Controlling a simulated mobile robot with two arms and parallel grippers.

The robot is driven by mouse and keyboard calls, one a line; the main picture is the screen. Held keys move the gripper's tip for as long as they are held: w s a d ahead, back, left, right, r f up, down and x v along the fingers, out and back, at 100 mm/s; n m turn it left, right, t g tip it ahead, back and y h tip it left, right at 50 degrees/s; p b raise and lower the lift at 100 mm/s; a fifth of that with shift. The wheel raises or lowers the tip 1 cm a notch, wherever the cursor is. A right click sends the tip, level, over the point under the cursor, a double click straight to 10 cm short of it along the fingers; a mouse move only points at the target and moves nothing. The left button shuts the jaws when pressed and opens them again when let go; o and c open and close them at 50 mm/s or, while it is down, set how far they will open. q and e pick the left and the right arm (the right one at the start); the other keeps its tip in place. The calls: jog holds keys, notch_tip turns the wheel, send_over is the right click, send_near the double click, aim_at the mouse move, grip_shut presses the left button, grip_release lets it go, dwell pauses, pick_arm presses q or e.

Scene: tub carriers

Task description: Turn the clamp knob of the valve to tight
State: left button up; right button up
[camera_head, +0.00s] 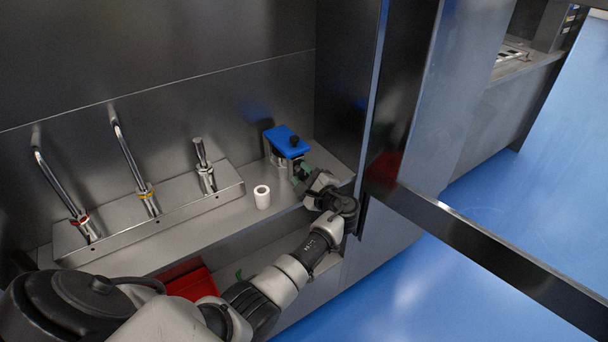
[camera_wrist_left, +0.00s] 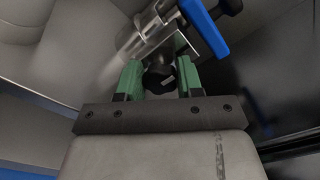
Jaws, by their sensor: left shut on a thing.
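The valve stands on the steel ledge at the right end, with a blue plate (camera_head: 287,142) on top and a small black knob (camera_head: 294,140) on that plate. In the left wrist view the blue plate (camera_wrist_left: 205,28) and its black knob (camera_wrist_left: 230,6) are at the upper right, beside a shiny metal pipe body (camera_wrist_left: 150,38). My left gripper (camera_head: 302,174) is at the valve's front, below the blue plate. Its green fingers are shut on a dark knob (camera_wrist_left: 159,79) with a pale mark, on the valve's near side. My right gripper is not in view.
A white cup-like cylinder (camera_head: 262,197) stands on the ledge (camera_head: 232,217) left of the valve. Several metal handles rise from a steel block (camera_head: 180,212) further left. A dark cabinet wall (camera_head: 340,90) is close on the right. A red bin (camera_head: 192,284) sits below.

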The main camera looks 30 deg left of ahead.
pick_arm(q)
jog(key=o, duration=0.9)
jog(key=b+v, duration=0.1)
jog(key=v, duration=1)
jog(key=shift+f, duration=0.1)
jog(key=shift+w+a, duration=0.1)
jog(key=shift+f, duration=0.1)
